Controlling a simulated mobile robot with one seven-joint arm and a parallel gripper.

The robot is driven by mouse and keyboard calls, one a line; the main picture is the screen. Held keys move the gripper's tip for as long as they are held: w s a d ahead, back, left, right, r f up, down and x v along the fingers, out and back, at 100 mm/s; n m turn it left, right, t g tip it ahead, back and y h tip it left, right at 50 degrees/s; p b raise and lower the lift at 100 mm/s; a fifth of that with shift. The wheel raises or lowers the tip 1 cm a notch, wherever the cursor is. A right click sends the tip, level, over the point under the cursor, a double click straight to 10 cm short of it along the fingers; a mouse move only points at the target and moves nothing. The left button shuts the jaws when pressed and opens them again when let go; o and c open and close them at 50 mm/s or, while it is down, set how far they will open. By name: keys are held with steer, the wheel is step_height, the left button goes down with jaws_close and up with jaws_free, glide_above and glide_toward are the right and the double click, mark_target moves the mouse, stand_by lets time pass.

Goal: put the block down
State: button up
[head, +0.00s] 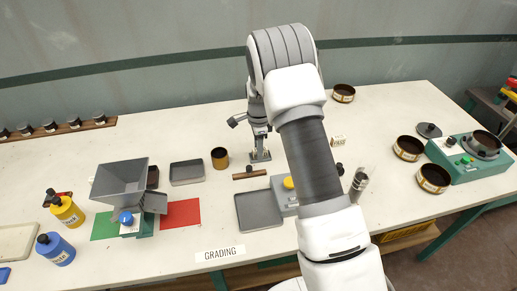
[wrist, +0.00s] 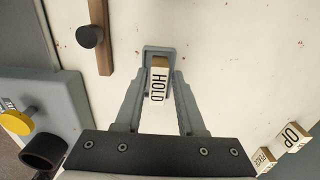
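A small wooden block (wrist: 158,84) with a white "HOLD" label lies between the fingers of my gripper (wrist: 160,76) in the wrist view. The fingers stand on either side of it, and narrow gaps seem to show between them and the block. A grey frame or holder (wrist: 159,48) surrounds the block's far end; whether the block rests on its floor is not clear. In the head view my gripper (head: 260,153) is low over the table, just behind a wooden strip with a dark knob; the block is too small to make out there.
A grey device with a yellow knob (head: 289,183) and a grey tray (head: 258,210) lie in front. A brown cup (head: 220,158) stands to the left. Other labelled blocks (wrist: 291,137) lie at the wrist view's lower right.

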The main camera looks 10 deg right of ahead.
steer(key=shift+s+f, duration=0.25)
steer(key=shift+s, duration=0.15)
steer(key=shift+r+p, duration=0.35)
steer(key=s+r+n+t, duration=0.1)
steer(key=s+r+n, duration=0.15)
steer(key=r, duration=0.85)
steer(key=s+r+n, duration=0.1)
steer(key=s+r, duration=0.2)
steer(key=r, duration=0.9)
steer(key=s+r+n+t, duration=0.2)
steer(key=s+r+n, duration=0.3)
steer(key=s+r, duration=0.3)
steer(key=s+n+t, duration=0.2)
steer(key=s+n, duration=0.7)
steer(key=s, duration=1)
steer(key=shift+s+t, duration=0.2)
steer(key=shift+t, duration=0.1)
steer(key=shift+f+n, duration=0.1)
steer(key=shift+n, duration=0.15)
